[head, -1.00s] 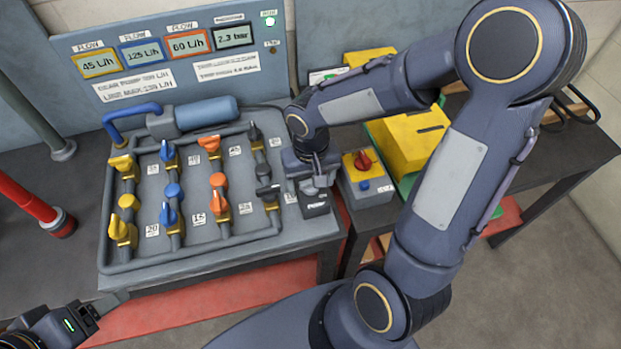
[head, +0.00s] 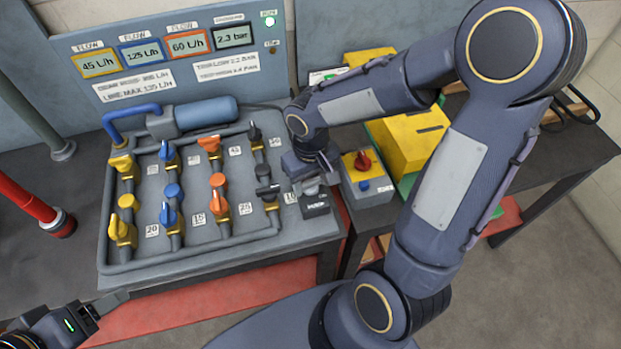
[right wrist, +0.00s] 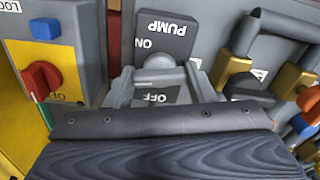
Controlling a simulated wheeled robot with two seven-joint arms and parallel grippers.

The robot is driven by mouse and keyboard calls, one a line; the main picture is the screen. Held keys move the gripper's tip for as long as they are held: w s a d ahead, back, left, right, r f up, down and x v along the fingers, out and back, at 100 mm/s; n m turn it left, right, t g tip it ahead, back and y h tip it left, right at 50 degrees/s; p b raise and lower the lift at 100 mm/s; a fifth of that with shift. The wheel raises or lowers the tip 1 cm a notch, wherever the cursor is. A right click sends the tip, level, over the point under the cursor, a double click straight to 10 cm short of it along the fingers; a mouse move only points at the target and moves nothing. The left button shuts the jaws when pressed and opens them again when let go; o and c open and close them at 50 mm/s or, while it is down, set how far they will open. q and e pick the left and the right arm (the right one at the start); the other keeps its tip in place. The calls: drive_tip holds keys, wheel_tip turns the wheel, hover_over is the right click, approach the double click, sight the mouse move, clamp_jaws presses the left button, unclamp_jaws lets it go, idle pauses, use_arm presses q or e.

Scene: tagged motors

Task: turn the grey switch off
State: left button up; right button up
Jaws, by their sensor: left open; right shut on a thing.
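The grey switch (right wrist: 160,65) sits on a dark plate marked PUMP, ON and OFF in the right wrist view, where the lettering appears upside down. In the head view the PUMP plate (head: 316,211) is at the right front corner of the valve board. My right gripper (head: 310,187) is over it, with its fingers (right wrist: 160,82) on both sides of the switch, shut on it. The OFF mark lies between the fingers, close to my gripper body. The switch's exact lean is hard to tell. My left gripper (head: 112,300) is open and empty at the lower left, in front of the board.
Yellow, blue, orange and dark valves stand on the board (head: 190,256), left of my right gripper. A box with a red knob (head: 363,161) and blue button stands close on the right. Behind, the panel (head: 180,60) has flow and pressure displays and a lit green lamp (head: 269,21).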

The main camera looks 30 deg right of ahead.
drive_tip(key=n, duration=0.3)
drive_tip(key=shift+n, duration=0.3)
drive_tip(key=n, duration=0.3)
drive_tip(key=shift+n+p, duration=0.3)
drive_tip(key=shift+p, duration=0.1)
drive_tip(key=n+p, duration=0.1)
drive_tip(key=n, duration=0.2)
drive_tip(key=shift+r+n, duration=0.1)
drive_tip(key=shift+n, duration=0.3)
drive_tip(key=shift+w+n+p, duration=0.1)
drive_tip(key=shift+n+p, duration=0.4)
drive_tip(key=shift+n, duration=1.5)
drive_tip(key=o, duration=1)
